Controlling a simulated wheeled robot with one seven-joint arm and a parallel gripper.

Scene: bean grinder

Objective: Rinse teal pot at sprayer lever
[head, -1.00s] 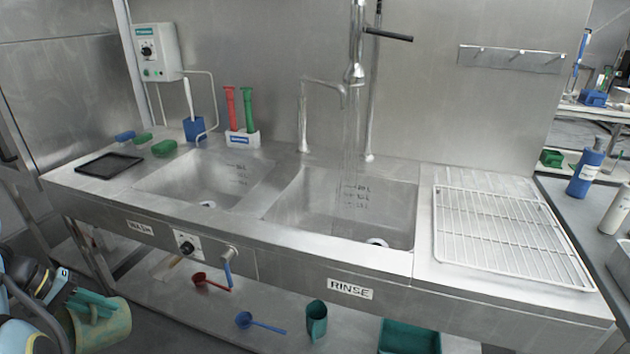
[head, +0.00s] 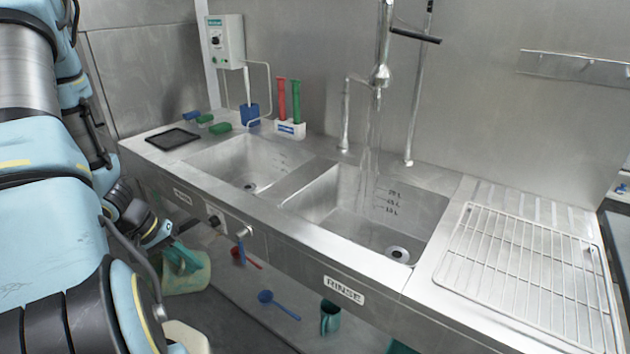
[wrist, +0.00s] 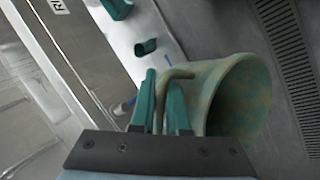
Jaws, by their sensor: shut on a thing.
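The teal pot (head: 186,273), a mottled pale green and tan vessel, hangs low at the left in front of the sink bench, below rim height. It shows large in the wrist view (wrist: 238,95), its wide mouth turned to the right. My gripper (wrist: 160,88) has green fingers shut on the pot's curved handle (wrist: 174,74). In the head view my gripper (head: 180,258) is partly hidden by my arm. Water streams down into the basin.
The wash basin (head: 245,165) lies left of the rinse basin. A wire rack (head: 535,265) covers the right drainboard. The bench's front edge stands between the pot and the basins. A blue scoop (head: 278,303) and a green jug (head: 330,317) are on the lower shelf.

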